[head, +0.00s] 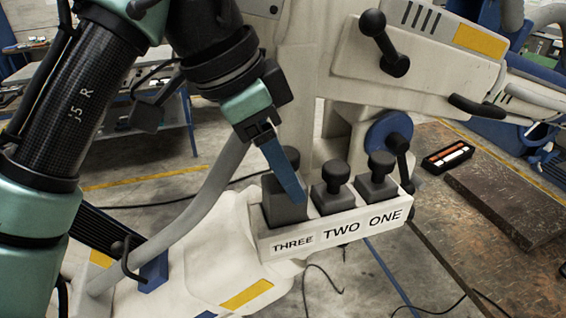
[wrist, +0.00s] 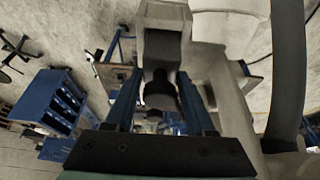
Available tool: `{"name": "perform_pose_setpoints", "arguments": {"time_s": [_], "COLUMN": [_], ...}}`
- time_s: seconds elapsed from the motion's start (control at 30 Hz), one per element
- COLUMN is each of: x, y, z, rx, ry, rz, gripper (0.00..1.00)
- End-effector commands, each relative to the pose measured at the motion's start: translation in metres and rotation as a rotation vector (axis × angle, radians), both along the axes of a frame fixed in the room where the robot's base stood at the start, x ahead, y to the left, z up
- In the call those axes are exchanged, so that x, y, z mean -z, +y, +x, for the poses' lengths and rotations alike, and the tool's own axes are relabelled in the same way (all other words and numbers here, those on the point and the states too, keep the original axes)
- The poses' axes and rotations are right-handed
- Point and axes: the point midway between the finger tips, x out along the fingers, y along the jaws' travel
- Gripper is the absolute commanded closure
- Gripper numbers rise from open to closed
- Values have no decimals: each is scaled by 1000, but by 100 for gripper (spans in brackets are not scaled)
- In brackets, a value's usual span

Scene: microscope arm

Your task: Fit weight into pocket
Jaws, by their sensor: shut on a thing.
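A dark grey block-shaped weight (head: 283,205) is at the THREE pocket, at the left end of the white holder (head: 330,228) in the head view. Its body stands higher than the neighbouring weights, and its lower part is hidden behind the holder's front wall. I cannot tell how deep it sits. My gripper (head: 288,178) reaches down to it from the upper left, with a blue finger in front of its top. In the wrist view, the weight's dark round knob (wrist: 160,92) is between my two blue fingers, which are shut on it.
Two similar knobbed weights stand in the pockets marked TWO (head: 333,192) and ONE (head: 378,180). A pale arm with a black knob (head: 394,65) rises behind the holder. A grey curved tube (head: 205,165) runs close to my gripper's left. A brown table (head: 500,215) is at right.

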Motion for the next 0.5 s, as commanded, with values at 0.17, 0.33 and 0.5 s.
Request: {"name": "perform_pose_setpoints", "arguments": {"time_s": [0.17,0.33,0.5], "x": [3,6,10], "y": [0,0,0], "z": [0,0,0], "rx": [1,1,1], "ry": [-5,-5,-5], "rz": [-3,-3,-3], "gripper": [100,100,100]}}
